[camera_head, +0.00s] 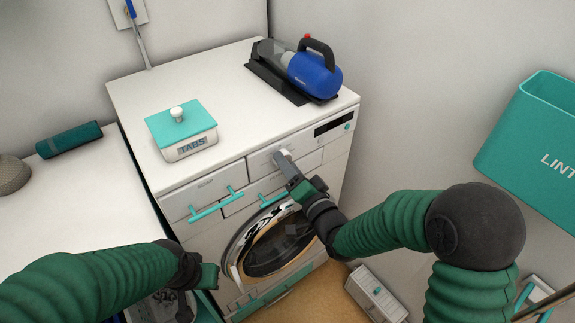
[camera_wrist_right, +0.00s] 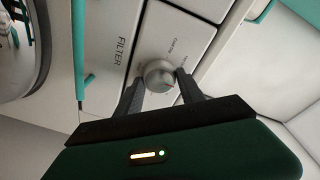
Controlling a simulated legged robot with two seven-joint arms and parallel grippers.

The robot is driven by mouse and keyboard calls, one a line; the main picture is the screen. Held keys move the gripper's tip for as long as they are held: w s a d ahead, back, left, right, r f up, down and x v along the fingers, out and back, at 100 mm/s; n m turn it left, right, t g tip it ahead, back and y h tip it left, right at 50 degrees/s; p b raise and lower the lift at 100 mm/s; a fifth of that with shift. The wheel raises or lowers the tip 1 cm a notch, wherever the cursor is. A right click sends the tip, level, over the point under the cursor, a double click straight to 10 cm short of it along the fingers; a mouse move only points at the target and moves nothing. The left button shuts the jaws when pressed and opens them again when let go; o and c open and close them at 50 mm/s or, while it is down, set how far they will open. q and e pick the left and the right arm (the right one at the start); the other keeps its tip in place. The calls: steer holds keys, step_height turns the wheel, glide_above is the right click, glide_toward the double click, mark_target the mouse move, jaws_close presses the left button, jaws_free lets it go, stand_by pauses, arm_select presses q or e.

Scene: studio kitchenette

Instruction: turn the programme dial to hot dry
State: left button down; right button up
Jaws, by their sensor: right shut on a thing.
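The programme dial (camera_wrist_right: 158,73) is a round grey knob on the washer's white front panel. In the wrist view it sits between the two dark fingers of my right gripper (camera_wrist_right: 160,84), which is shut on it. In the head view, my right gripper (camera_head: 287,163) reaches the dial at the panel's upper middle, and the fingers mostly cover the knob. Small lettering stands beside the dial, too small to read surely; I cannot tell which setting it points to. My left gripper (camera_head: 208,277) is low at the left, apart from the washer's round door; its jaws are unclear.
The white washer (camera_head: 230,80) carries a TABS box (camera_head: 183,135) and a blue handheld vacuum (camera_head: 314,75). Teal drawer handles (camera_head: 215,204) stick out below the panel. A teal lint bin (camera_head: 530,125) hangs on the right wall. A FILTER label (camera_wrist_right: 120,50) is beside the dial.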

steer(key=shift+a+f, duration=0.1)
steer(key=shift+f, duration=0.05)
steer(key=shift+c, duration=1.3)
steer(key=shift+s, duration=0.1)
steer(key=shift+f, duration=0.1)
steer(key=shift+b, duration=0.3)
steer(key=n+b, duration=0.2)
steer(key=n, duration=0.1)
steer(key=shift+f+b, duration=0.3)
steer(key=shift+b, duration=0.05)
steer(key=n+b, duration=0.3)
steer(key=shift+f+t+y, duration=0.1)
steer(key=shift+t+y, duration=0.2)
steer(key=shift+y, duration=0.1)
steer(key=shift+n+b, duration=1.1)
steer(key=shift+n, duration=0.5)
